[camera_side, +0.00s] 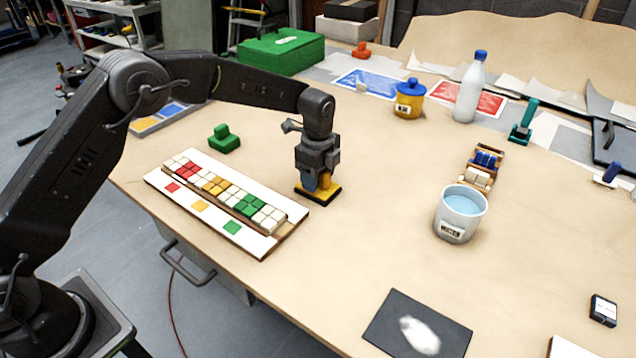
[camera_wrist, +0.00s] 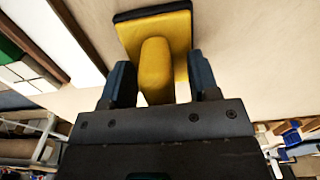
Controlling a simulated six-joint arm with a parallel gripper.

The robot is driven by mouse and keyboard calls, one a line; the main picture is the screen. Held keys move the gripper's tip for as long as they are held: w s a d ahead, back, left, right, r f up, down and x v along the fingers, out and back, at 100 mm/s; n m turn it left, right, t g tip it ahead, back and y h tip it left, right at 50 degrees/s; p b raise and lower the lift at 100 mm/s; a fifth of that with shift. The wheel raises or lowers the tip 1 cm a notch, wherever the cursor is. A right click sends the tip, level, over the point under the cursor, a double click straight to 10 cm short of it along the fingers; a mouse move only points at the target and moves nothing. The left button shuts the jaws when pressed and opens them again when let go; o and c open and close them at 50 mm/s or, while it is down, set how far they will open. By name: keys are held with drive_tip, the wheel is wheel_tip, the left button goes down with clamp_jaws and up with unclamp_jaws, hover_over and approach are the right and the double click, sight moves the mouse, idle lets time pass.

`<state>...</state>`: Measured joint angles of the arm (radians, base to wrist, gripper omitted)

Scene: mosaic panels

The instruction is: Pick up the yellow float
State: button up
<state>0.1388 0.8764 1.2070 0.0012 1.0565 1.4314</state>
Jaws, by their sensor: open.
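The yellow float (camera_side: 330,191) lies flat on the table, just right of the mosaic panel. It has a dark base edge, a yellow top and a raised yellow handle. My gripper (camera_side: 317,185) points down over it. In the wrist view the gripper (camera_wrist: 160,88) is open, with one dark blue finger on each side of the handle of the yellow float (camera_wrist: 156,66). A gap shows between each finger and the handle. The gripper hides part of the float in the side view.
The mosaic panel (camera_side: 271,243), with red, yellow, green and white tiles, lies close on the left. A green float (camera_side: 224,139) stands behind it. A water bucket (camera_side: 460,214), tile rack (camera_side: 482,168), yellow jar (camera_side: 410,99) and white bottle (camera_side: 469,90) stand right.

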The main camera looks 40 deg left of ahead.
drive_tip(key=shift+c, duration=0.3)
clamp_jaws()
idle(0.4)
drive_tip(key=shift+r, duration=0.5)
drive_tip(key=r, duration=0.3)
drive_tip(key=shift+a+r, duration=0.3)
drive_tip(key=s+a+r, duration=0.3)
drive_tip(key=a+r, duration=0.3)
drive_tip(key=a, duration=0.4)
drive_tip(key=shift+s+a+r, duration=0.2)
drive_tip(key=shift+s+a, duration=0.05)
drive_tip(key=shift+s, duration=0.05)
